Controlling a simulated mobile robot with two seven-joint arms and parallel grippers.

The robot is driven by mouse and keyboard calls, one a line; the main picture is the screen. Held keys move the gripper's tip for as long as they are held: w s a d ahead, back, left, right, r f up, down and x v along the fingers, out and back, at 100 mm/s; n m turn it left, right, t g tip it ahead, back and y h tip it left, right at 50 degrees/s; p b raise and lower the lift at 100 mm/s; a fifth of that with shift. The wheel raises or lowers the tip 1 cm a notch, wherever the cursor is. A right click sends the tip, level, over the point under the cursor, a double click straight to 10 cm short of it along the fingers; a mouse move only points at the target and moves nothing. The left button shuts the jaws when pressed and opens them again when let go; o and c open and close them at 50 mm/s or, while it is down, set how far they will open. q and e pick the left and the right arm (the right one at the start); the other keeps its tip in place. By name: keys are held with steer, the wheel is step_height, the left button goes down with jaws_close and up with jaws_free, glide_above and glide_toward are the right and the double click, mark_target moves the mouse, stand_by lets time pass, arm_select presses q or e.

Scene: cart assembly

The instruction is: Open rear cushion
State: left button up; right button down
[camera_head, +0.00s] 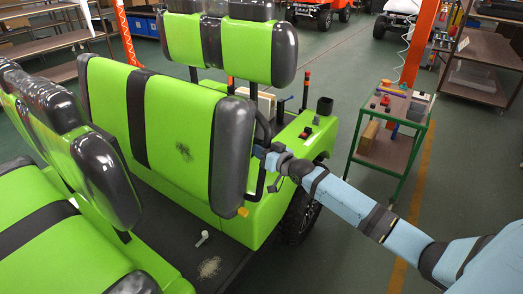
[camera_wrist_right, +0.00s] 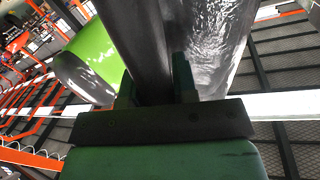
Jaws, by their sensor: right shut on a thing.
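The rear cushion (camera_head: 175,130) is a large green seat pad with a black stripe and dark grey ends. In the head view it stands upright, leaning slightly, on the green cart. My right gripper (camera_head: 259,151) reaches in from the right to the cushion's grey right end. In the right wrist view my right gripper (camera_wrist_right: 154,88) has its two fingers shut on a dark grey part, which I take to be the cushion's edge (camera_wrist_right: 135,35). The exact contact is hidden in the head view. My left gripper is not in view.
Other green seat backs (camera_head: 70,140) stand at the left, and a green headrest pad (camera_head: 225,45) stands behind. A green trolley (camera_head: 385,150) with small items stands to the right. A small white object (camera_head: 202,238) lies on the cart's dark floor. The shop floor (camera_head: 470,200) at right is clear.

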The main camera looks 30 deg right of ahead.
steer(key=c, duration=0.9)
jaws_free()
steer(key=shift+s+f, duration=0.1)
steer(key=b+v, duration=0.2)
steer(key=v, duration=1.1)
steer(key=shift+s, duration=0.35)
